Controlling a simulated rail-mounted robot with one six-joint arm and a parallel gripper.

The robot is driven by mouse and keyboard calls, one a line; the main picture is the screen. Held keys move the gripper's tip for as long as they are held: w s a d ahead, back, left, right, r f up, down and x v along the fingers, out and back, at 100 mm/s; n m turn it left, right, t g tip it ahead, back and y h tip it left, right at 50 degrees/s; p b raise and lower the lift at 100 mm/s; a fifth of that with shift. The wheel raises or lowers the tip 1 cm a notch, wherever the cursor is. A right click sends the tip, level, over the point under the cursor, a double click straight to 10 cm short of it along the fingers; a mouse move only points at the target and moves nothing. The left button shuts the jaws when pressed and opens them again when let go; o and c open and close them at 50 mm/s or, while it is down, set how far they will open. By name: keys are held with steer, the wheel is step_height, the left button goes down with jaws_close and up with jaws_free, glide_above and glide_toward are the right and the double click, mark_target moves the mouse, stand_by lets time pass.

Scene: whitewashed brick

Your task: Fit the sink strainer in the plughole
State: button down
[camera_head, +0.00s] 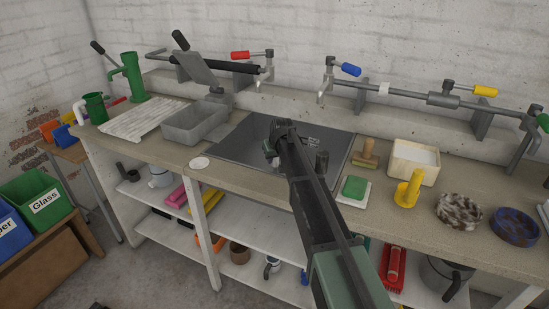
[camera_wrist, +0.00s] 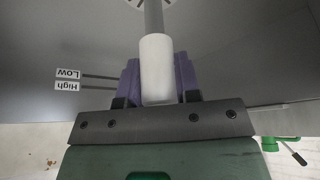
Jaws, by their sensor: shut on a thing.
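My gripper (camera_wrist: 157,75) is shut on a white cylindrical grip (camera_wrist: 156,58) with a grey rod (camera_wrist: 153,16) running out of its far end; its purple fingers show on both sides in the wrist view. In the head view my gripper (camera_head: 271,148) is over a dark grey panel (camera_head: 235,147) set in the worktop. That panel fills much of the wrist view and bears High and Low labels (camera_wrist: 68,80).
A grey basin (camera_head: 193,122) stands left of the panel, and a white disc (camera_head: 199,162) lies near the front edge. A green sponge (camera_head: 354,187), yellow object (camera_head: 409,190) and white box (camera_head: 414,160) stand to the right.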

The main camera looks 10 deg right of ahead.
steer(key=shift+f, duration=0.15)
step_height(320, 180, up, 10)
steer(key=p, duration=1)
stand_by(0.6)
steer(key=shift+f+b, duration=4.15)
steer(key=shift+b, duration=0.15)
steer(key=shift+f, duration=0.1)
